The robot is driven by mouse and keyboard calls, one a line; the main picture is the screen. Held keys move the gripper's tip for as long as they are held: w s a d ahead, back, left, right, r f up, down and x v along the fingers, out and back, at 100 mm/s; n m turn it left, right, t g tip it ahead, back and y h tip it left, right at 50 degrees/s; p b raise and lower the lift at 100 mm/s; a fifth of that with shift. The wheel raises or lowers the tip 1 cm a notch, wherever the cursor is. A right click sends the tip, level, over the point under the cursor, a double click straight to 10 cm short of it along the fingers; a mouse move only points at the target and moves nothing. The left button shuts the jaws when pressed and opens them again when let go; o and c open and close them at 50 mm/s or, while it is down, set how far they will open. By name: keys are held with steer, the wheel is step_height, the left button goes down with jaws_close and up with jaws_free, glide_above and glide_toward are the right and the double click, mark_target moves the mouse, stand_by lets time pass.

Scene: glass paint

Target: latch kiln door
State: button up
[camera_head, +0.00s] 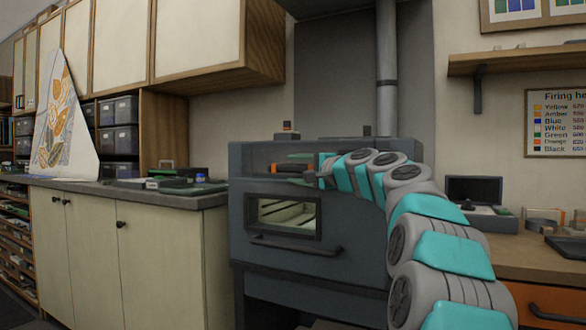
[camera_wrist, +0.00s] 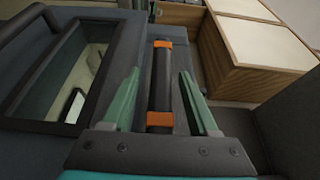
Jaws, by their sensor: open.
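The grey kiln (camera_head: 350,235) stands in the middle of the head view. Its front door has a window (camera_head: 284,214) and a dark bar handle (camera_head: 295,246) below it. The door looks closed against the body. A dark latch bar with orange bands (camera_head: 290,168) lies along the kiln's upper front; it also shows in the wrist view (camera_wrist: 161,80). My gripper (camera_wrist: 159,76) is open, with one green finger on each side of the latch bar. Gaps show between the bar and both fingers. In the head view my gripper (camera_head: 324,172) is partly hidden by my arm.
A counter (camera_head: 130,190) with trays and small items stands left of the kiln, below wall cabinets (camera_head: 200,45). A wooden bench (camera_head: 520,255) with boxes stands to the right. A flue pipe (camera_head: 387,80) rises behind the kiln.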

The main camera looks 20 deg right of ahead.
steer(key=shift+w+a, duration=0.2)
steer(key=shift+w, duration=0.25)
jaws_close()
stand_by(0.3)
stand_by(0.9)
